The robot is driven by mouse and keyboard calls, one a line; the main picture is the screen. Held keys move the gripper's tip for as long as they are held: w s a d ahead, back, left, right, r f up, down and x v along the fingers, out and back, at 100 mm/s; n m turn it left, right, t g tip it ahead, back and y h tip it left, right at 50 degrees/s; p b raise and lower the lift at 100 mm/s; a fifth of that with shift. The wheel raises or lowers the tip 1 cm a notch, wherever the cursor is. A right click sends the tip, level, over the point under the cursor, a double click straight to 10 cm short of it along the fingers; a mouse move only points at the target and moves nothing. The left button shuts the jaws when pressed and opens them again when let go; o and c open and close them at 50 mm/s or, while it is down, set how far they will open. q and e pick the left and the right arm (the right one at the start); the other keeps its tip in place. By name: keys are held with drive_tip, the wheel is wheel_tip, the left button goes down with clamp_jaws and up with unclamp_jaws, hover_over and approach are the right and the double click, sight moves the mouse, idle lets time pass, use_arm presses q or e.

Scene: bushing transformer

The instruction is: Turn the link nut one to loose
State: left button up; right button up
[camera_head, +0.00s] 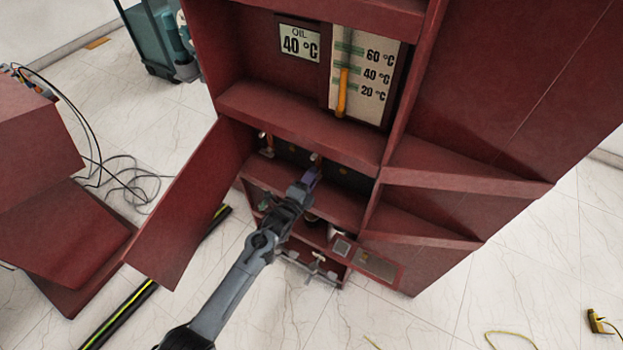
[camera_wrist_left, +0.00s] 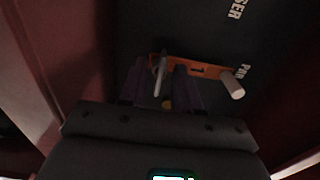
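In the left wrist view an orange link bar (camera_wrist_left: 204,70) lies against a dark panel. A grey wing-like nut (camera_wrist_left: 160,75) stands at its left end, and a pale cylindrical post (camera_wrist_left: 233,85) stands at its right end. I cannot tell which of these is called link nut one. My left gripper (camera_wrist_left: 158,88) has its two purple fingers apart, one on each side of the grey nut, with gaps visible. In the head view my left gripper (camera_head: 308,178) reaches into the middle compartment of the red cabinet (camera_head: 300,118), hiding part of it. My right gripper is not in view.
A red door (camera_head: 190,210) hangs open left of the compartment. Shelves bound the opening above and below. An oil gauge (camera_head: 362,75) is above. Black cables (camera_head: 125,180) lie on the floor at left. Red cabinet walls flank the gripper in the left wrist view.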

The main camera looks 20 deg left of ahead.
use_arm(q)
clamp_jaws()
drive_tip(key=shift+n, duration=0.4)
drive_tip(key=shift+n+p, duration=0.5)
drive_tip(key=shift+n, duration=0.4)
drive_tip(key=n+p, duration=0.1)
drive_tip(key=n, duration=0.2)
drive_tip(key=shift+n, duration=0.3)
drive_tip(key=n+p, duration=0.1)
drive_tip(key=n, duration=0.4)
drive_tip(key=shift+n, duration=0.3)
drive_tip(key=n+p, duration=0.1)
drive_tip(key=n, duration=0.4)
drive_tip(key=shift+n, duration=0.4)
